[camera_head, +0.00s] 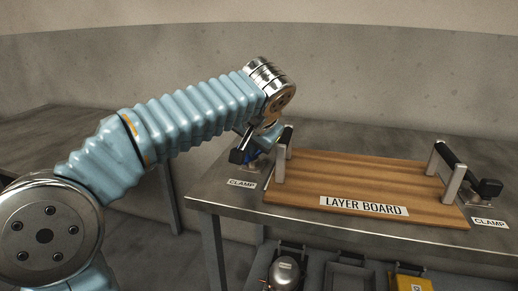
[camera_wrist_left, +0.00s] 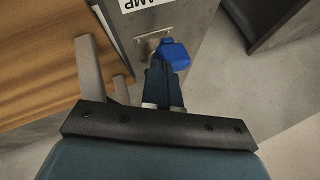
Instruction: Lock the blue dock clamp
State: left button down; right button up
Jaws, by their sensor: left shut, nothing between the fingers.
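The blue dock clamp (camera_wrist_left: 175,54) is at the table edge beside the "CLAMP" label in the left wrist view. Its blue handle lies by a metal bracket. In the head view my arm and gripper mostly cover it, by the left "CLAMP" label (camera_head: 242,184). My left gripper (camera_wrist_left: 164,72) is shut and empty, its dark fingers together with their tips right at the blue handle. I cannot tell whether they touch it. In the head view the left gripper (camera_head: 259,147) hangs over the table's left corner. My right gripper is not in view.
The wooden layer board (camera_head: 330,180) with two upright handles lies on the table close beside the left gripper. A black clamp (camera_head: 488,187) sits at its right. Below are a compressor (camera_head: 286,272) and a yellow box (camera_head: 411,284). Free floor lies left of the table.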

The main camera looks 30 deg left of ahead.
pick_arm(q)
jog(key=a+m, duration=0.1)
jog(key=s+m+t+h, duration=0.1)
jog(key=shift+a+m, duration=0.4)
jog(key=m+h, duration=0.1)
jog(key=a+m+h, duration=0.1)
jog(key=shift+a+m+t+p, duration=0.3)
jog(key=shift+m, duration=0.1)
jog(key=shift+a, duration=0.6)
jog(key=shift+w+a, duration=0.1)
jog(key=shift+a, duration=0.5)
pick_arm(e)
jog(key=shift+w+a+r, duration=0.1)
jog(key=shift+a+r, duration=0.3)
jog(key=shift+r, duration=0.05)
